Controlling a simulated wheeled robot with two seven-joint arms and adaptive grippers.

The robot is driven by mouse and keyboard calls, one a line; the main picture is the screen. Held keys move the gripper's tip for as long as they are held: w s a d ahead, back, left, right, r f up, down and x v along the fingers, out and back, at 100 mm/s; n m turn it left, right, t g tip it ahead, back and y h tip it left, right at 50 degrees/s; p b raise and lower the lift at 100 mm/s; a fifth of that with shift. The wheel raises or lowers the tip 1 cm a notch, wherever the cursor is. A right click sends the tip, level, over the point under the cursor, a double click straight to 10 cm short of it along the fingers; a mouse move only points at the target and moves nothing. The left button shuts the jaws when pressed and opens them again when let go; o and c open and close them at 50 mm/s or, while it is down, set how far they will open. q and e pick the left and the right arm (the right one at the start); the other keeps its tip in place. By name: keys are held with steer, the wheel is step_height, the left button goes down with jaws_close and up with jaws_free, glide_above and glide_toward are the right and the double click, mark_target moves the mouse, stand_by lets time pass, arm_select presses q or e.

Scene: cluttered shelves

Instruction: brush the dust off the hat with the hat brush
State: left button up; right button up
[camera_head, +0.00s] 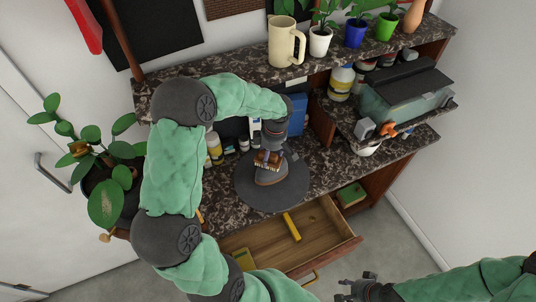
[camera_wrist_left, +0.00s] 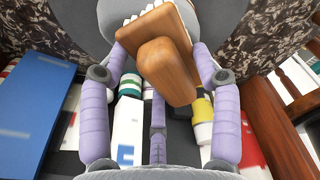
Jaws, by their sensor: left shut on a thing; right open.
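A dark grey hat (camera_head: 288,196) with a wide round brim lies on the dark speckled counter; part of its grey shape (camera_wrist_left: 115,14) shows at the top of the left wrist view. My left gripper (camera_head: 269,150) is shut on the wooden hat brush (camera_head: 267,160), directly over the hat's crown. In the left wrist view the brush (camera_wrist_left: 166,70) sits between the purple fingers, its pale bristles towards the hat. I cannot tell whether the bristles touch it. No dust can be made out. My right gripper (camera_head: 358,290) is open and empty at the bottom, away from the counter.
An open wooden drawer (camera_head: 330,240) juts out below the hat, with a yellow item (camera_head: 291,227) inside. Bottles (camera_head: 214,148) and a blue box (camera_head: 297,113) stand behind. A beige mug (camera_head: 283,42) and potted plants line the upper shelf. A leafy plant (camera_head: 108,190) stands left.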

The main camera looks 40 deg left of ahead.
arm_select(q)
steer(key=shift+w+d, duration=0.45)
steer(key=shift+w, duration=0.35)
steer(key=shift+w+d+f+b, duration=0.1)
steer(key=shift+w+d+b, duration=0.15)
steer(key=shift+w, duration=0.2)
steer(key=shift+w+d+b, duration=0.2)
steer(key=shift+w+b, duration=0.05)
steer(key=shift+w, duration=0.15)
steer(key=shift+w+d, duration=0.25)
steer(key=shift+w, duration=0.25)
steer(key=shift+w+d, duration=0.25)
steer(key=shift+w, duration=0.25)
steer(key=shift+b, duration=0.45)
steer(key=shift+s+a+f+b, duration=0.2)
steer(key=shift+s+a+b, duration=0.05)
steer(key=shift+s, duration=0.45)
steer(key=shift+s+a+f+b, duration=0.15)
steer(key=shift+s+a+b, duration=0.1)
steer(key=shift+s, duration=0.4)
steer(key=shift+s+a+r+b, duration=0.1)
steer(key=shift+s+a, duration=0.2)
steer(key=shift+s, duration=0.3)
steer(key=shift+s+a+b, duration=0.15)
steer(key=shift+s+a, duration=0.15)
steer(key=shift+s, duration=0.3)
steer(key=shift+s+a+r+b, duration=0.1)
steer(key=shift+s+a, duration=0.2)
steer(key=shift+s, duration=0.3)
steer(key=shift+r, duration=0.15)
